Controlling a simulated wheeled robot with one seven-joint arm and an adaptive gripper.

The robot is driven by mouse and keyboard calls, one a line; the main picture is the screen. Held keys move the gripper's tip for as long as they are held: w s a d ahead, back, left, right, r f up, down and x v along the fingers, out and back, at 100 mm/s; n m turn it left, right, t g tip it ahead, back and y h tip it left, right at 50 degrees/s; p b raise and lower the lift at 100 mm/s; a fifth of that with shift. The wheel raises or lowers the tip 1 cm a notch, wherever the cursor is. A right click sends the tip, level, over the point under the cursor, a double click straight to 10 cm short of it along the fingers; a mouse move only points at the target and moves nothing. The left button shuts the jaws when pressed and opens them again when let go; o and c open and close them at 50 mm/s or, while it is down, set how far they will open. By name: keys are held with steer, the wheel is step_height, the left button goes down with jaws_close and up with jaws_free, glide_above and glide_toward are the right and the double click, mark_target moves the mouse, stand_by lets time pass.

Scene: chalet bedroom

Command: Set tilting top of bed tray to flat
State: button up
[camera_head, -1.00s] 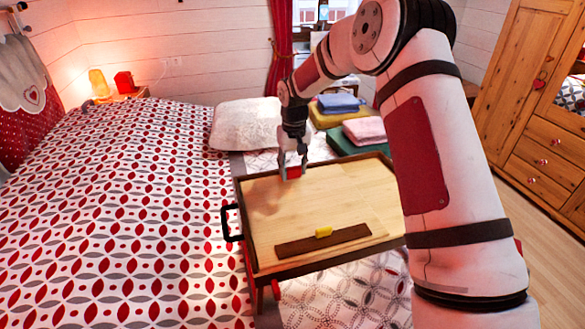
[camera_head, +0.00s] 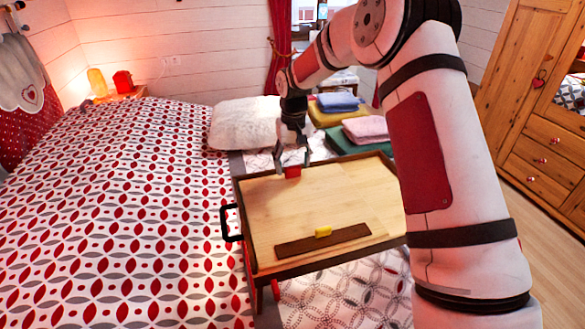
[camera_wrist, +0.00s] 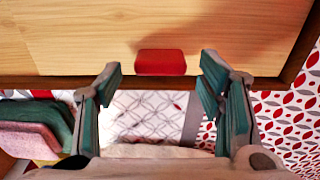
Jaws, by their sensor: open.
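The bed tray (camera_head: 330,205) has a pale wooden top and a dark brown frame, and stands on the bed. Its top looks close to level with the frame; I cannot tell any small tilt. A red tab (camera_head: 292,172) sits at the far edge of the top and also shows in the wrist view (camera_wrist: 160,62). A dark ledge strip (camera_head: 345,239) with a yellow piece (camera_head: 323,231) lies near the front. My gripper (camera_head: 292,168) is open at the far edge; in the wrist view its fingers (camera_wrist: 160,78) are spread either side of the tab, apart from it.
A black handle (camera_head: 231,222) sticks out on the tray's left side. A white pillow (camera_head: 245,123) and folded towels (camera_head: 366,129) lie beyond the tray. The patterned bed (camera_head: 130,210) fills the left. A wooden wardrobe (camera_head: 535,120) stands at the right.

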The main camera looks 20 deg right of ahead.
step_height(320, 180, up, 10)
steer(key=shift+s+f, duration=0.2)
steer(key=shift+f, duration=0.05)
steer(key=s+r+t+h+p, duration=0.1)
steer(key=s+r, duration=0.7)
steer(key=s, duration=0.2)
steer(key=s+r+t+p, duration=0.1)
steer(key=s+r, duration=0.7)
steer(key=s, duration=0.3)
steer(key=s+f+t+y+p, duration=0.1)
steer(key=s+p, duration=0.1)
steer(key=s, duration=2.1)
steer(key=shift+d+t, duration=0.2)
steer(key=shift+t, duration=0.2)
